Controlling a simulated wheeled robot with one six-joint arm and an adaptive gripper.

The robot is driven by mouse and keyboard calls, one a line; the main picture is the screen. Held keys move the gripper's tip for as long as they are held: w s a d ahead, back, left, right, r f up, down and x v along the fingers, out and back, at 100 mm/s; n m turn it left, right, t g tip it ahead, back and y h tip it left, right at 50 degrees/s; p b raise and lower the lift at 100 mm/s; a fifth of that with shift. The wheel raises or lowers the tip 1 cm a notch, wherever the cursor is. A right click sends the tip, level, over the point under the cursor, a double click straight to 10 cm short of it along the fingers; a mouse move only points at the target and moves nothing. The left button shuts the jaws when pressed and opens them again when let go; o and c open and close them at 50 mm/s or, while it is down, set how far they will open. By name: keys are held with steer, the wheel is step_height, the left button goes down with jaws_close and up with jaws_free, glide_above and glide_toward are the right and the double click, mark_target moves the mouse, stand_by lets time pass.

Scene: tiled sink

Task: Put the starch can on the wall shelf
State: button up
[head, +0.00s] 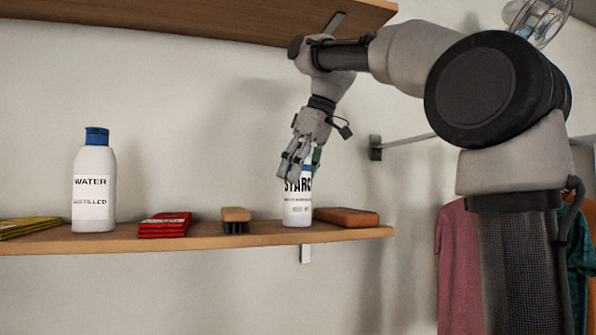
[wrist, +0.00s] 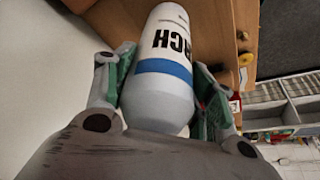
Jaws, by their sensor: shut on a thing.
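The starch can (head: 298,208) is white with black lettering and a blue band. It stands upright on the wooden wall shelf (head: 350,233), or just at its surface; the exact contact is hard to tell. My gripper (head: 302,163) reaches down from above, its fingers around the can's upper part. In the wrist view the starch can (wrist: 163,75) lies between the two green-padded fingers of my gripper (wrist: 165,95), which are shut on it. The can's top is partly hidden by the fingers in the head view.
A brush (head: 236,219) stands just left of the can and a brown block (head: 346,217) just right, close by. Further left are red packets (head: 165,225), a water bottle (head: 94,185) and yellow packets (head: 25,228). An upper shelf (head: 220,20) hangs above. Clothes (head: 459,265) hang at right.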

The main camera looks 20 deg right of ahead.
steer(key=o, duration=1.3)
steer(key=v, duration=0.7)
steer(key=shift+s+r, duration=0.1)
steer(key=shift+r, duration=0.2)
